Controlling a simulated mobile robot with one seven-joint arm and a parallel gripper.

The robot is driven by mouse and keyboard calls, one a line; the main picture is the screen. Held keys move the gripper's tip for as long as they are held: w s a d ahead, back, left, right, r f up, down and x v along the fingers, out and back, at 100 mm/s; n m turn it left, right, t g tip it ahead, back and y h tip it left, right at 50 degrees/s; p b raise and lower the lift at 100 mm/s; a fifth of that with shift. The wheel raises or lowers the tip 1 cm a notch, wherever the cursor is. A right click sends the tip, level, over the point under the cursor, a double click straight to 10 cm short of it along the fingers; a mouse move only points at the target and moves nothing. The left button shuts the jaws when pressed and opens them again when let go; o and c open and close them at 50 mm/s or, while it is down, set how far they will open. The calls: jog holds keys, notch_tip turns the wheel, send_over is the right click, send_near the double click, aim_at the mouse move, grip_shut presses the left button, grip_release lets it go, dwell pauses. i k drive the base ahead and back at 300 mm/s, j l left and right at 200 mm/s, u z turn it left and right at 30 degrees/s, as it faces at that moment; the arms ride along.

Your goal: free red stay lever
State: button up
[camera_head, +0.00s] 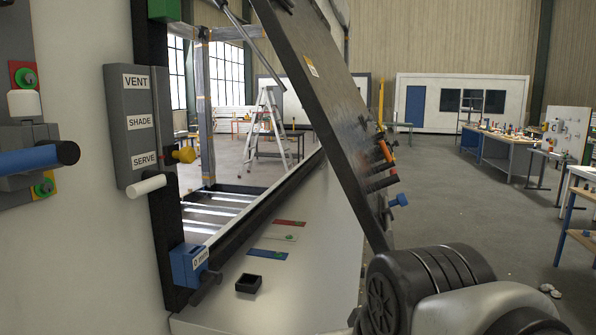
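A dark hinged panel (322,85) stands tilted open over the opening of the white container wall. Several small levers sit close together on its right edge. One has an orange top (384,149), a red lever (378,167) is just below it, and a dark lever with a black grip (382,184) is lower. A blue knob (399,200) sticks out below them. I cannot tell for sure which part is the stay lever or how it is engaged. My gripper is not in view; only my arm links show at the lower right, near the panel's lower end.
A grey plate (139,120) reads VENT, SHADE, SERVE, with a yellow knob (184,155) and white handle (147,186) beside it. A blue block (189,265) reads 0 mm. A small black box (248,284) lies on the white counter (315,262).

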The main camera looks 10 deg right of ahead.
aim_at(394, 179)
jog(key=z, duration=0.8)
jog(key=i+l+z, duration=0.1)
jog(key=i+z, duration=0.25)
jog(key=i, duration=0.15)
